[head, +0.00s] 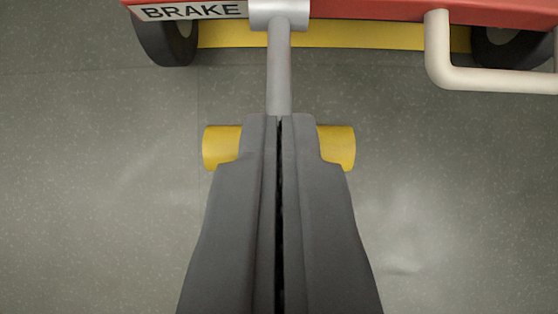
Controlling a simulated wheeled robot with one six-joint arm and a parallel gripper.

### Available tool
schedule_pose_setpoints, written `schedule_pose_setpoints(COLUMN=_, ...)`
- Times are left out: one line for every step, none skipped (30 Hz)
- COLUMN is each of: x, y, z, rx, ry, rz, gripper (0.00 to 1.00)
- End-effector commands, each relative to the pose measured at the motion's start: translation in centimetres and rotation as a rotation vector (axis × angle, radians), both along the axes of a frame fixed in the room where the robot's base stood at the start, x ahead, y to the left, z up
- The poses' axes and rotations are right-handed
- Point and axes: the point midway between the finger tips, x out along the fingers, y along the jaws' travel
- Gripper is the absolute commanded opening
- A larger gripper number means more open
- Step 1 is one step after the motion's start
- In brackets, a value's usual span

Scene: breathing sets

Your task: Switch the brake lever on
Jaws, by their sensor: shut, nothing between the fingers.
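The brake lever is a grey rod (279,80) that comes down from a silver pivot (279,13) on a red body and ends in a yellow crossbar handle (221,148). A white label reading "BRAKE" (193,11) is left of the pivot. My gripper (280,120) is shut, with its fingers pressed together and nothing held. Its tips lie over the middle of the yellow handle in the picture and hide it. Both yellow ends show on either side. I cannot tell whether the fingers touch the handle or are above it.
The red body (370,10) runs along the top edge, with a yellow strip (360,36) below it. Dark wheels show at the left (165,40) and right (508,48). A cream bent bar (480,78) sticks out at the upper right. The grey floor (90,190) is clear.

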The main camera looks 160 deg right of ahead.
Motion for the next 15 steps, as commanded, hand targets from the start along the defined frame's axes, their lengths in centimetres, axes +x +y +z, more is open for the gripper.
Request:
schedule_pose_setpoints(x=-0.01, y=0.0, z=0.01, rx=0.0, ry=0.0, rz=0.0, gripper=0.0)
schedule_pose_setpoints(x=-0.01, y=0.0, z=0.01, rx=0.0, ry=0.0, rz=0.0, gripper=0.0)
schedule_pose_setpoints(x=-0.01, y=0.0, z=0.0, rx=0.0, ry=-0.001, rz=0.0, gripper=0.0)
schedule_pose_setpoints(x=-0.02, y=-0.01, z=-0.01, rx=0.001, ry=-0.002, rz=0.0, gripper=0.0)
schedule_pose_setpoints(x=-0.04, y=-0.01, z=-0.03, rx=0.001, ry=-0.003, rz=0.0, gripper=0.0)
schedule_pose_setpoints(x=-0.07, y=-0.02, z=-0.07, rx=0.003, ry=-0.006, rz=-0.001, gripper=0.0)
schedule_pose_setpoints(x=-0.1, y=-0.03, z=-0.1, rx=0.004, ry=-0.01, rz=-0.001, gripper=0.0)
schedule_pose_setpoints(x=-0.15, y=-0.05, z=-0.16, rx=0.005, ry=-0.014, rz=-0.001, gripper=0.0)
schedule_pose_setpoints(x=-0.23, y=-0.08, z=-0.26, rx=0.008, ry=-0.022, rz=-0.002, gripper=0.0)
schedule_pose_setpoints(x=-0.27, y=-0.1, z=-0.32, rx=0.011, ry=-0.029, rz=-0.002, gripper=0.0)
schedule_pose_setpoints(x=-0.31, y=-0.12, z=-0.38, rx=0.013, ry=-0.036, rz=-0.002, gripper=0.0)
schedule_pose_setpoints(x=-0.35, y=-0.14, z=-0.44, rx=0.015, ry=-0.044, rz=-0.002, gripper=0.0)
schedule_pose_setpoints(x=-0.34, y=-0.14, z=-0.45, rx=0.015, ry=-0.048, rz=-0.001, gripper=0.0)
schedule_pose_setpoints(x=-0.36, y=-0.15, z=-0.47, rx=0.016, ry=-0.05, rz=-0.001, gripper=0.0)
schedule_pose_setpoints(x=-0.41, y=-0.16, z=-0.54, rx=0.018, ry=-0.054, rz=-0.001, gripper=0.0)
